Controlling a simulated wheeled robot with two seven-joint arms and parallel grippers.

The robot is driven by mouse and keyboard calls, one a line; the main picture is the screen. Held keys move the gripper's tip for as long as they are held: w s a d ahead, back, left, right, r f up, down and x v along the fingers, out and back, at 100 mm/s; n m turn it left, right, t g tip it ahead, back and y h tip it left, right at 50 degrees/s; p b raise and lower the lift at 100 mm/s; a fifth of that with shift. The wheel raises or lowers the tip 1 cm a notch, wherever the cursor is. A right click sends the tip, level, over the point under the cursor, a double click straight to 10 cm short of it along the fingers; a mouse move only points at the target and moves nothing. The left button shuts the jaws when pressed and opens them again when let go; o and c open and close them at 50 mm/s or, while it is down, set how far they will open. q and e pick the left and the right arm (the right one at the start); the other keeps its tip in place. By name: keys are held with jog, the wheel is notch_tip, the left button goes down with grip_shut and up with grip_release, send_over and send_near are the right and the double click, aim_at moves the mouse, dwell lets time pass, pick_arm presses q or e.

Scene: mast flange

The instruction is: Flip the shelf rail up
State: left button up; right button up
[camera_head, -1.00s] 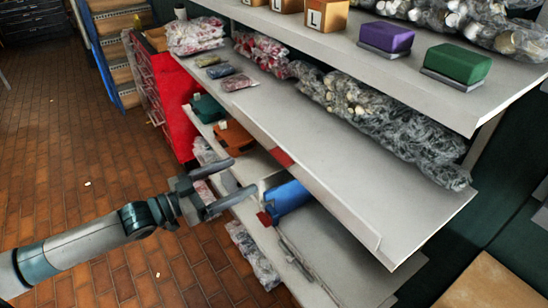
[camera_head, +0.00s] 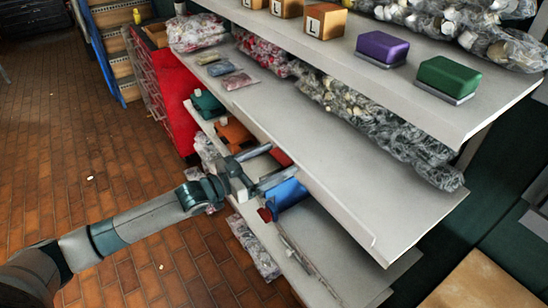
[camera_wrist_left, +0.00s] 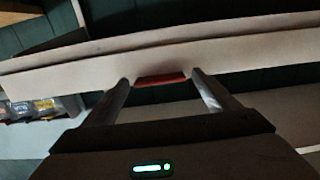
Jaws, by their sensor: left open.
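The shelf rail looks to be the pale strip (camera_head: 335,208) along the front edge of the middle shelf, with a red patch (camera_head: 281,156) on it. In the left wrist view, a pale bar (camera_wrist_left: 60,80) crosses the picture and the red patch (camera_wrist_left: 161,79) shows at its lower edge. My left gripper (camera_head: 284,160) is open at this edge, its fingers pointing at the red patch, one on each side of it in the wrist view (camera_wrist_left: 162,76). I cannot tell whether the fingers touch the strip. My right gripper is not in view.
Bagged goods (camera_head: 370,120) lie at the back of the middle shelf. The top shelf (camera_head: 440,105) overhangs.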

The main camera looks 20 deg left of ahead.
pick_arm(q)
jog(key=shift+d, duration=0.1)
jog(key=c, duration=1.1)
jog(key=shift+o, duration=0.2)
jog(key=shift+w+r+p, duration=0.15)
jog(key=shift+r+p, duration=0.25)
jog(key=shift+p, duration=0.4)
jog(key=shift+d+g+p, duration=0.1)
jog(key=shift+g+p, duration=0.2)
jog(key=shift+p, duration=0.05)
jog(key=shift+w+f+y, duration=0.1)
jog(key=shift+w+y, duration=0.05)
jog(key=shift+y, duration=0.15)
jog(key=o, duration=1.1)
jog(key=shift+c, duration=0.2)
